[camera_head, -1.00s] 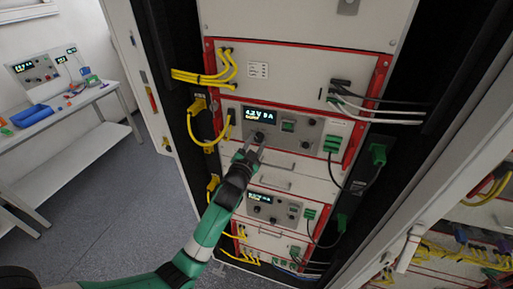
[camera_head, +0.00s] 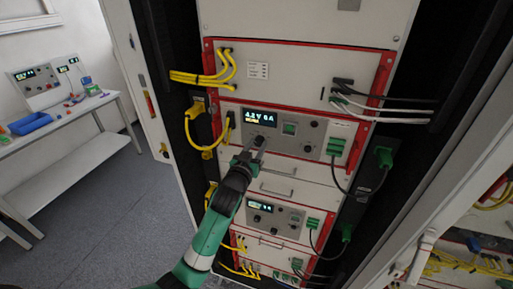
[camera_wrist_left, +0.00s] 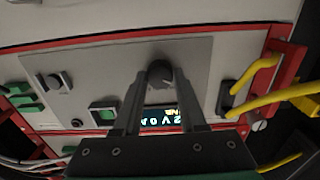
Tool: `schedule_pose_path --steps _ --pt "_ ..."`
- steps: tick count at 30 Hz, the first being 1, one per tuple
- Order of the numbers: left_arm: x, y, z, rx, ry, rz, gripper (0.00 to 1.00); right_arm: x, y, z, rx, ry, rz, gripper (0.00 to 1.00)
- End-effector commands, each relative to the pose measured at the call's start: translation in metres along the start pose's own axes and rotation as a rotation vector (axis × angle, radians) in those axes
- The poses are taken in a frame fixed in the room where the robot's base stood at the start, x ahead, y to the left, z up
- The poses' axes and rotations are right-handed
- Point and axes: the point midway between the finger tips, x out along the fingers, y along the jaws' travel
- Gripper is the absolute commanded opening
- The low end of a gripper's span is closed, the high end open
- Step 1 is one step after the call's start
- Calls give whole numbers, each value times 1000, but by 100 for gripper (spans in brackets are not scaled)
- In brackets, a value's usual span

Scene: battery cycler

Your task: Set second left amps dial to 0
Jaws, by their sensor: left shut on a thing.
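The upper cycler panel (camera_head: 275,145) is grey, with a lit display (camera_head: 260,117) that seems to read 12V and 0A, in small text. A dark round dial (camera_wrist_left: 160,72) sits beside the display, which appears upside down in the left wrist view. My left gripper (camera_head: 257,143) is at this dial, just below the display in the head view. In the left wrist view its two fingers (camera_wrist_left: 159,76) are on either side of the dial, shut on it. The fingertips partly hide the dial. My right gripper is not in view.
A green button (camera_head: 289,129) and other knobs are right of the display. Yellow cables (camera_head: 192,127) hang at the left, and green plugs (camera_head: 335,146) with dark cables at the right. A second panel with a display (camera_head: 260,207) is below. The floor at left is clear.

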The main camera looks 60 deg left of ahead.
Motion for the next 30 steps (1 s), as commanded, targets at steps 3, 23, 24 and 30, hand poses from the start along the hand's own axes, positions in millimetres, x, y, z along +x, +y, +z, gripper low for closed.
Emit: schedule_pose_path --steps 3,23,24,30 --pt "0 0 0 -3 0 0 0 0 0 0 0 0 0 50" --pt "0 0 0 -2 0 0 71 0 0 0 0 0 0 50" --pt "-1 0 0 -1 0 0 71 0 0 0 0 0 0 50" --pt "-25 0 1 -2 0 1 71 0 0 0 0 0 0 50"
